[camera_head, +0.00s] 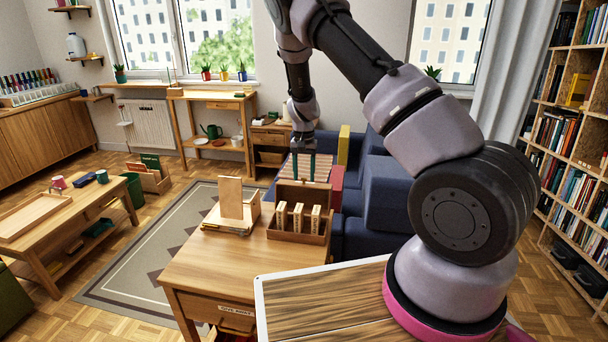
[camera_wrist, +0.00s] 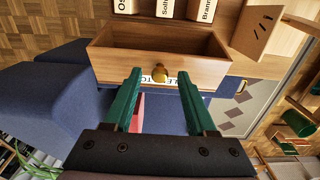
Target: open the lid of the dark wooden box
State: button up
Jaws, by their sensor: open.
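The dark wooden box (camera_head: 301,238) stands on the near wooden desk. Three labelled pale blocks (camera_head: 299,217) stand in it in the head view. A wooden panel (camera_head: 308,195) rises at its far side; I cannot tell how far the lid is open. My gripper (camera_head: 304,176) points down above the far side of the box. Its green fingers (camera_wrist: 160,77) are apart, one on each side of the knob; contact is unclear.
An upright wooden board on a stand (camera_head: 231,205) is left of the box. A blue sofa (camera_head: 388,190) stands behind and right. Desk space (camera_head: 215,260) left in front of the box is clear. A bookshelf (camera_head: 570,140) lines the right.

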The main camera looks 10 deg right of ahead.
grip_shut()
dwell(1.3)
